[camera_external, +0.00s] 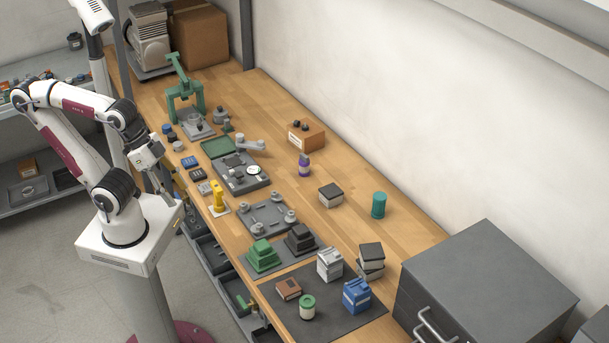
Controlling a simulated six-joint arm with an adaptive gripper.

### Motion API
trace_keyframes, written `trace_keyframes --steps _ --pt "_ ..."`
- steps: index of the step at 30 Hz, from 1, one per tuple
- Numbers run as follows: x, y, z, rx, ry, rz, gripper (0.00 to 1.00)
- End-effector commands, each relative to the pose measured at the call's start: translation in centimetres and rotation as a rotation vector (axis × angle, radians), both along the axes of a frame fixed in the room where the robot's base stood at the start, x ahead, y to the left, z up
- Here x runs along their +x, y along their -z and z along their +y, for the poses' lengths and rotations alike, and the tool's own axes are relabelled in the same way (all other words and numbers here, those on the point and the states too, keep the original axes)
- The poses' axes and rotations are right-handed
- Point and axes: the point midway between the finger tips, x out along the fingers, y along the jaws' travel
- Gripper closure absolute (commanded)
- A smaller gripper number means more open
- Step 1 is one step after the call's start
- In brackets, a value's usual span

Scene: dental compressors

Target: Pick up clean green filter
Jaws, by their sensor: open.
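A small round filter (307,308) with a green top and pale side stands upright on the dark mat at the front of the bench. It looks clean. My gripper (180,198) hangs at the left edge of the bench, far up and left of this filter. It is open and holds nothing that I can see; its fingers are small and dark here. A plain teal cylinder (378,205) stands farther back on the wood, and a green stepped block (263,257) sits on a grey tray.
On the dark mat (345,318), a brown box (288,290), a white-grey unit (329,264) and a blue unit (356,295) stand close around the filter. A yellow device (217,196) and grey trays line the bench's left side. A grey drawer cabinet (485,285) stands right.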

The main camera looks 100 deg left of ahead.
Motion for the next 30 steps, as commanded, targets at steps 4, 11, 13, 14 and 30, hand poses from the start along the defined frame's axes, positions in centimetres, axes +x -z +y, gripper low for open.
trace_keyframes --steps 4,11,13,14,30 --pt "2.0 -0.6 -1.1 -0.029 0.019 -0.029 0.52" --pt "7.4 -2.2 -4.2 -0.104 0.055 -0.115 0.52" --pt "9.3 -2.7 -5.2 -0.130 0.061 -0.144 0.52" --pt "10.1 -2.9 -5.6 -0.140 0.064 -0.157 0.52" --pt "23.4 -5.6 -12.6 -0.296 0.038 -0.371 0.52"
